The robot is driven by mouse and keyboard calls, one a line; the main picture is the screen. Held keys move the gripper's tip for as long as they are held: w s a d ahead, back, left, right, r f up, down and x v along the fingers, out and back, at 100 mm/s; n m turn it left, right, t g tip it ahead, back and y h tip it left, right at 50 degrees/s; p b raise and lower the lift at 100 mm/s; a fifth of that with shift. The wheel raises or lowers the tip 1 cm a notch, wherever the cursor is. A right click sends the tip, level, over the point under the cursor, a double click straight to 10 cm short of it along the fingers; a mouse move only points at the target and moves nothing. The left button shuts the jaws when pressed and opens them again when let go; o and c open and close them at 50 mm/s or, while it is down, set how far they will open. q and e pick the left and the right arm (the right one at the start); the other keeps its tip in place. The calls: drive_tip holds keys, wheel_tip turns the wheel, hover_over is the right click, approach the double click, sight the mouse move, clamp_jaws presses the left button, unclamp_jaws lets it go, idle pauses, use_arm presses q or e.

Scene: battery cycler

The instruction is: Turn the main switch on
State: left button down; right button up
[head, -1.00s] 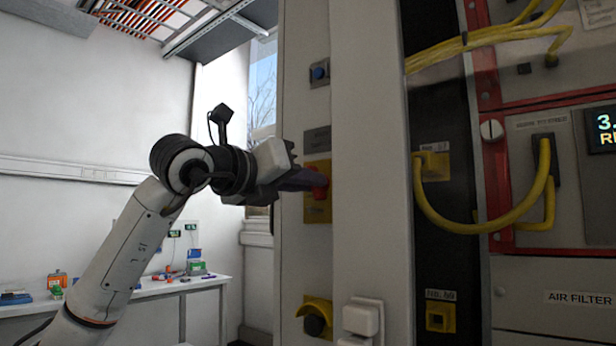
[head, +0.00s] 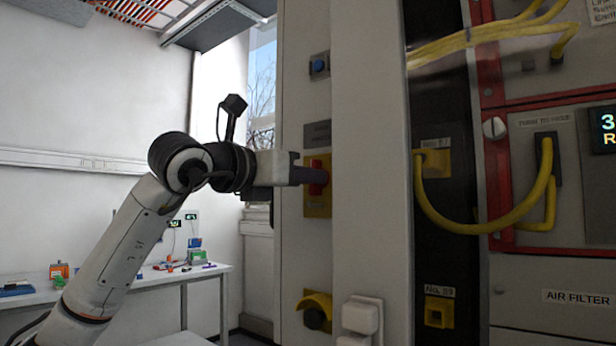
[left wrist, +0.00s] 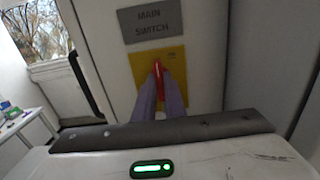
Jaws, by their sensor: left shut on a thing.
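The main switch is a red handle (head: 317,182) on a yellow plate (head: 318,209) on the side panel of the grey cabinet. My left gripper (head: 310,175) comes in from the left and is shut on the red handle. In the left wrist view the red handle (left wrist: 158,72) stands nearly upright in the picture, between the two purple-grey fingers (left wrist: 160,95). The fingers hide its lower part. The "MAIN SWITCH" label (left wrist: 151,23) is above the yellow plate. My right gripper is not in view.
A blue button (head: 319,66) sits above the switch and a yellow-collared black knob (head: 315,313) below it. Yellow cables (head: 440,225) hang on the cabinet front at right. A white workbench (head: 180,275) with small items stands at the back left.

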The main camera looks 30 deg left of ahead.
use_arm(q)
drive_tip(key=shift+f, duration=0.2)
drive_tip(key=c, duration=2)
unclamp_jaws()
drive_tip(key=shift+o, duration=0.9)
drive_tip(key=shift+r, duration=0.15)
drive_tip(key=s+b, duration=0.1)
drive_tip(key=s, duration=0.9)
drive_tip(key=shift+s+a+b, duration=0.15)
drive_tip(key=shift+a+b, duration=0.2)
drive_tip(key=shift+a, duration=0.05)
